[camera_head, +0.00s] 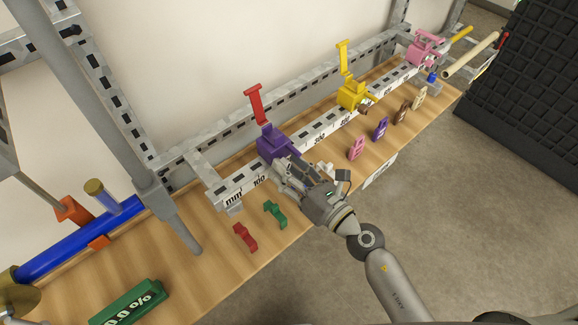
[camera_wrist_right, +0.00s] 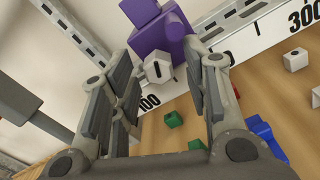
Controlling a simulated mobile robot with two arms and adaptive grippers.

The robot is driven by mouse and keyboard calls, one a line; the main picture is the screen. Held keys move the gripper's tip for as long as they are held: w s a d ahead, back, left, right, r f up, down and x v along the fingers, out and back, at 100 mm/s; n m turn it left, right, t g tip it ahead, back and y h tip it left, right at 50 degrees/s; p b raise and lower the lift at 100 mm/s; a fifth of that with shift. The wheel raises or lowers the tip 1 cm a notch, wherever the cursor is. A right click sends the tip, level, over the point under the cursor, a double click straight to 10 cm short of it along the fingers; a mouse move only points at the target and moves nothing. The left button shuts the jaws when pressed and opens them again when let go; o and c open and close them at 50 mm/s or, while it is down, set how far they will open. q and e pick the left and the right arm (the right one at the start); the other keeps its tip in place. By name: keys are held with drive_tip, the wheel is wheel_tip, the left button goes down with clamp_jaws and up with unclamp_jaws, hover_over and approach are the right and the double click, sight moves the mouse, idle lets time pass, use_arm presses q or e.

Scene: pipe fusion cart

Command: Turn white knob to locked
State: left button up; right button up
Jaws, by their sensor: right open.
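The white knob (camera_wrist_right: 158,69) shows in the right wrist view, on the lower front of a purple clamp (camera_wrist_right: 160,25), with a dark slot on its face. The purple clamp (camera_head: 277,143) also shows in the head view, on the ruled rail, with a red lever (camera_head: 257,104) above it. My right gripper (camera_head: 290,170) is at the front of the purple clamp. In the right wrist view its open fingers (camera_wrist_right: 158,95) stand to the left and right of the knob, with a gap on both sides. The knob is hidden behind the gripper in the head view. My left gripper is not in view.
The ruled rail (camera_head: 314,133) carries a yellow clamp (camera_head: 352,94) and a pink clamp (camera_head: 421,52) farther right. Red (camera_head: 245,237) and green (camera_head: 275,213) pieces lie on the wooden table below. Several small coloured pieces lie farther right. A grey post (camera_head: 113,115) stands at left.

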drive_tip(key=shift+c, duration=0.3)
clamp_jaws()
drive_tip(key=shift+a+r+m+p, duration=0.1)
drive_tip(key=shift+m+p, duration=1.75)
drive_tip(key=shift+m, duration=1.65)
